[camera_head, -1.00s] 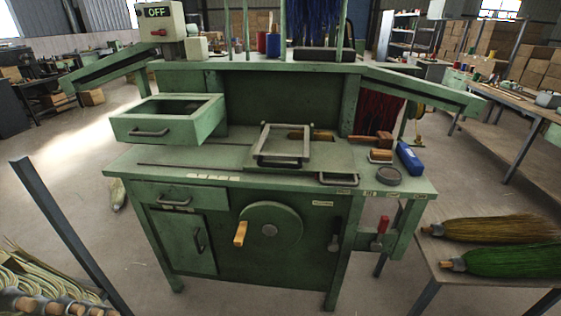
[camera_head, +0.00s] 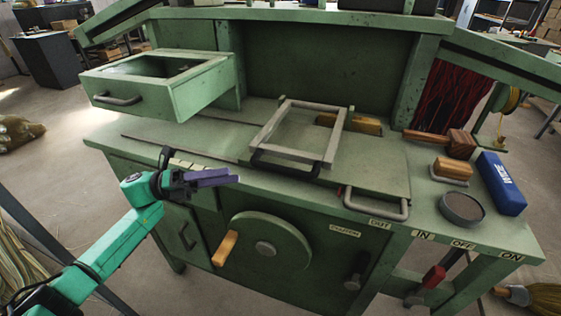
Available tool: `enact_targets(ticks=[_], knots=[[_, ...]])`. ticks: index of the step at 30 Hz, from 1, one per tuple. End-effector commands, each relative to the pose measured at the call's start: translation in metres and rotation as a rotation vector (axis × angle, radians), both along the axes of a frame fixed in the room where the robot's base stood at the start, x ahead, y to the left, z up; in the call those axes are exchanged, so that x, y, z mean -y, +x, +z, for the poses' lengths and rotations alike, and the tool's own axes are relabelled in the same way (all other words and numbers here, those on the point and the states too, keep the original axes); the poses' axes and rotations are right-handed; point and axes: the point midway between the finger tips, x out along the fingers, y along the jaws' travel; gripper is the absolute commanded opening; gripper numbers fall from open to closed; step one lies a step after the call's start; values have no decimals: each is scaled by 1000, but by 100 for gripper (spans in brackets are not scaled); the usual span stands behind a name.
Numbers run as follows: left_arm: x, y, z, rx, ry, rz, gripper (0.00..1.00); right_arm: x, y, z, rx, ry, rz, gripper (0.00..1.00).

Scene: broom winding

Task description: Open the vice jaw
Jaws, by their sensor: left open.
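My left gripper (camera_head: 228,178) is in front of the green workbench's (camera_head: 215,140) left front edge, seen with its purple fingers pointing right. It is open and holds nothing. A grey rectangular frame (camera_head: 332,140) with a black handle (camera_head: 284,165) along its front lies on the benchtop, right of my gripper and clear of it. A U-shaped grey handle (camera_head: 376,208) sits at the front edge of a plate near an OUT label. I cannot tell which of these parts is the vice jaw. My right gripper is out of view.
An open green drawer (camera_head: 130,98) juts out at the back left. A wooden-handled wheel (camera_head: 265,250) is on the bench front. A blue box (camera_head: 500,183), a round dark dish (camera_head: 462,208) and a wood-handled brush (camera_head: 451,171) crowd the right end.

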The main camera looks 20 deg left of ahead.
Motion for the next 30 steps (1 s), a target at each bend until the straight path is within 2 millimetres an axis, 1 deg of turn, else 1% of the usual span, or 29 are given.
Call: enact_targets(ticks=[1, 4, 9, 12, 16, 23, 26, 27, 28, 30], knots=[[13, 3, 9, 2, -5, -3, 52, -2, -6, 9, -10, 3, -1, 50], [39, 10, 15, 1, -6, -2, 52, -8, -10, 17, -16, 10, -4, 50], [80, 21, 24, -1, -5, 0, 52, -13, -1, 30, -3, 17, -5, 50], [98, 26, 26, -3, -6, 2, 52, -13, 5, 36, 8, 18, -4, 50], [108, 29, 26, -4, -5, 3, 52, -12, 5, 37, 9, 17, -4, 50], [110, 30, 25, -5, -4, 3, 52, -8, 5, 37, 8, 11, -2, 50], [109, 30, 24, -5, -4, 3, 18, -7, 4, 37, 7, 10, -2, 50], [109, 30, 24, -5, -4, 3, 2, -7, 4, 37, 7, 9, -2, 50], [109, 30, 24, -5, -4, 3, 0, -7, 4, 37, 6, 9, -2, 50], [109, 30, 24, -5, -3, 4, 0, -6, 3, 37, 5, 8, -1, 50]])
